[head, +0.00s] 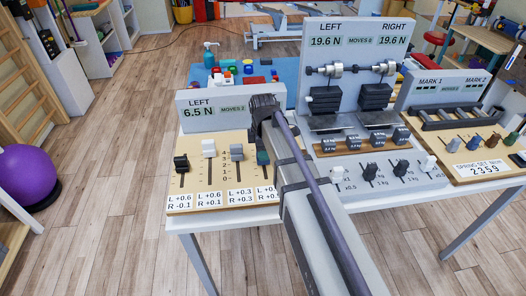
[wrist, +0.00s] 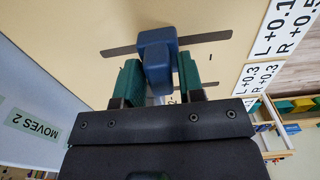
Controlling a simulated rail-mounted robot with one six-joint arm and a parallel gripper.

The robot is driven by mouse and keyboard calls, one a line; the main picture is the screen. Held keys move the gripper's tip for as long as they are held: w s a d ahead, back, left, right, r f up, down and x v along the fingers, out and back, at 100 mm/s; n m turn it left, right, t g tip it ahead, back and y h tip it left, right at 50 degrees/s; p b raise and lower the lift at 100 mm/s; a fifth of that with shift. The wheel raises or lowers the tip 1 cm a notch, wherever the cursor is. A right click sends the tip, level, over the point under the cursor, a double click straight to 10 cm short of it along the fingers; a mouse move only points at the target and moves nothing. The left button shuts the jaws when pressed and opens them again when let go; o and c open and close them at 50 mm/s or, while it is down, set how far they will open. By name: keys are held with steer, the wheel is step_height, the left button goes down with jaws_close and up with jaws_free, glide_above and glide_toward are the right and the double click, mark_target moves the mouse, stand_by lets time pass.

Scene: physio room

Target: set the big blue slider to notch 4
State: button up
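The big blue slider (wrist: 157,50) has a blocky blue knob on a dark straight slot in a tan panel, in the wrist view. The slot shows on both sides of the knob, which sits near its middle. My gripper (wrist: 160,72) has its two green fingers on either side of the knob, very close to it. Whether both fingers press on it cannot be told. In the head view my gripper (head: 262,157) points down at the right end of the left panel (head: 215,180) and hides the blue knob. The notch numbers by this slot are mostly hidden.
Black, white and grey sliders (head: 237,153) stand left of my gripper on the same panel. Its display (head: 208,108) reads LEFT 6.5 N, MOVES 2. A middle station with weights (head: 375,97) and small knobs stands close on the right. A spring station (head: 480,150) is farther right.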

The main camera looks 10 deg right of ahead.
jaws_close()
steer(key=shift+w, duration=0.1)
steer(key=w, duration=0.6)
steer(key=shift+w+d, duration=0.15)
steer(key=shift+d, duration=0.2)
steer(key=shift+r, duration=0.1)
steer(key=shift+o, duration=1.4)
jaws_free()
step_height(320, 180, up, 11)
steer(key=p, duration=1.1)
